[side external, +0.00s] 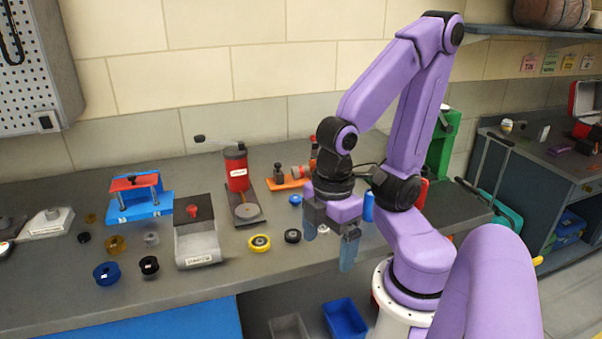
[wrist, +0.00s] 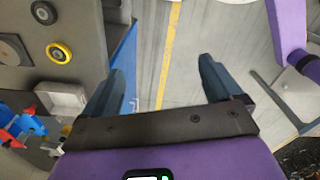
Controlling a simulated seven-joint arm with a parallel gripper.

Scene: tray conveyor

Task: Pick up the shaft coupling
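My gripper (side external: 329,250) is open and empty, pointing down at the bench's front edge; its spread fingers (wrist: 163,70) show in the wrist view with only floor between them. No part is plainly marked as the shaft coupling. Small round parts stand on the bench left of my gripper: a yellow-rimmed wheel (side external: 259,243), a black wheel (side external: 292,236), a blue ring (side external: 107,272), a black ring (side external: 149,265), a brass-coloured part (side external: 116,243) and a grey metallic part (side external: 151,239). The yellow-rimmed wheel (wrist: 59,53) and black wheel (wrist: 44,13) also show in the wrist view.
A grey box-shaped station (side external: 198,244), a red cylinder device (side external: 237,170), an orange-based fixture (side external: 290,184) and a blue-and-red fixture (side external: 140,203) stand on the bench (side external: 210,284). A blue bin (side external: 344,319) sits below the front edge.

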